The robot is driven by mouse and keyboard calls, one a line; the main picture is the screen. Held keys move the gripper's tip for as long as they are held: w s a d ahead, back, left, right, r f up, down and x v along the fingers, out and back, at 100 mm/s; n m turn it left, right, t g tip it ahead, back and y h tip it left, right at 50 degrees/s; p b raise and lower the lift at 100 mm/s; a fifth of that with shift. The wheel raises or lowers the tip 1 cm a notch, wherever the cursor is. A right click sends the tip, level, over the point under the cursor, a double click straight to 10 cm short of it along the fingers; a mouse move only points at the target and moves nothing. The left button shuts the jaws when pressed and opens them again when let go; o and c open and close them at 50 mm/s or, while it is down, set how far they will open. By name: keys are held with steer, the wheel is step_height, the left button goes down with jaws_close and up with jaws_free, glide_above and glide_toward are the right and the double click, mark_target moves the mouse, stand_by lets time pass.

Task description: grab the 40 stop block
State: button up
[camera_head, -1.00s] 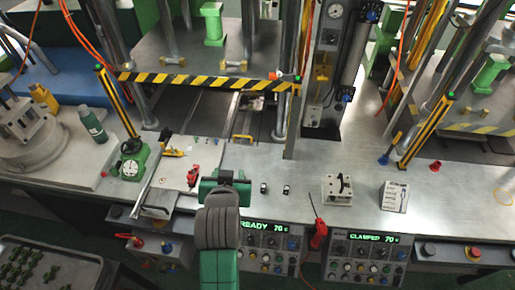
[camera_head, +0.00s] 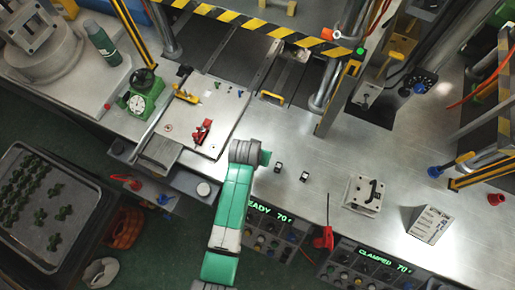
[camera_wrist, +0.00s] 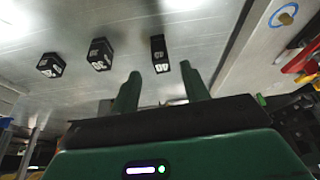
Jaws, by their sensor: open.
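Three small black blocks with white numbers stand on the metal bench in the wrist view: a left one (camera_wrist: 51,65), a middle one (camera_wrist: 100,54) and a right one (camera_wrist: 160,54). The right one's number looks like 40, but it is too small to be sure. My gripper (camera_wrist: 160,71) is open and empty, with the right block ahead, in line with the gap between its fingers. In the head view two blocks show, one (camera_head: 278,168) close to my gripper (camera_head: 265,158) and one (camera_head: 304,176) further right. The third is hidden there by my arm.
A plate with a red clamp (camera_head: 202,131) lies left of my gripper. A light fixture block (camera_head: 363,195), a label card (camera_head: 429,224) and a red-handled tool (camera_head: 323,238) are to the right. A striped press guard (camera_head: 260,25) spans behind. The bench around the blocks is clear.

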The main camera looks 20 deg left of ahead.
steer(key=b+x, duration=0.1)
steer(key=x, duration=0.4)
steer(key=shift+a, duration=0.1)
jaws_close()
